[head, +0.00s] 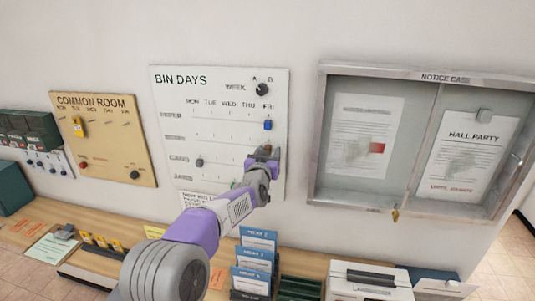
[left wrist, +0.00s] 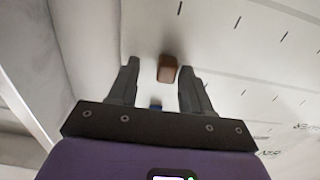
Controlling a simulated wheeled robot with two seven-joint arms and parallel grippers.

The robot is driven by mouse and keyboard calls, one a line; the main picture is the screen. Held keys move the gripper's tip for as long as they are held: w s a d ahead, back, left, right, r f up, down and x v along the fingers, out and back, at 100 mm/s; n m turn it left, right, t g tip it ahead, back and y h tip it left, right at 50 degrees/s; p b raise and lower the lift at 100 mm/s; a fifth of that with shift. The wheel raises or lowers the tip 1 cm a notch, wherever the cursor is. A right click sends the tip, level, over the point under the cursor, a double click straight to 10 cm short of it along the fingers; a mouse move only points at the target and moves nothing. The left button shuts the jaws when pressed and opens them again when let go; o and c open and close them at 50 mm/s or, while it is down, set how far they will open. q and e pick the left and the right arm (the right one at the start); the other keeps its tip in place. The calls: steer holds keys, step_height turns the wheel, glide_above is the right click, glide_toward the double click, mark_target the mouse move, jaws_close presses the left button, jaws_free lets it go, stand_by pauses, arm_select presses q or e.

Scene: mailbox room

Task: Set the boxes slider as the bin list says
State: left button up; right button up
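The white BIN DAYS board (head: 222,84) hangs on the wall, with weekday columns and several slider rows. My left gripper (head: 264,153) is at the board's right side, near the Friday end of the second row. In the left wrist view it is open (left wrist: 159,66), with a brown slider knob (left wrist: 167,68) between its fingertips and no clear grip on it. I take this row to be boxes; its label is too small to read surely. A blue slider (head: 267,125) sits under FRI in the top row. A dark slider (head: 199,162) sits under MON in the third row. My right gripper is not in view.
A WEEK knob (head: 262,89) is at the board's upper right. A glass notice case (head: 330,140) stands out to the right, and the COMMON ROOM board (head: 105,125) hangs left. Below is a shelf (head: 150,212) with blue leaflets (head: 255,258) and a white box (head: 368,287).

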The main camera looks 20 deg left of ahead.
arm_select(q)
steer(key=shift+s+a, duration=0.1)
steer(key=shift+a, duration=0.05)
steer(key=s+d, duration=0.1)
steer(key=s, duration=0.6)
steer(key=shift+s+d+b, duration=0.15)
steer(key=shift+s+b, duration=0.05)
steer(key=shift+b, duration=0.2)
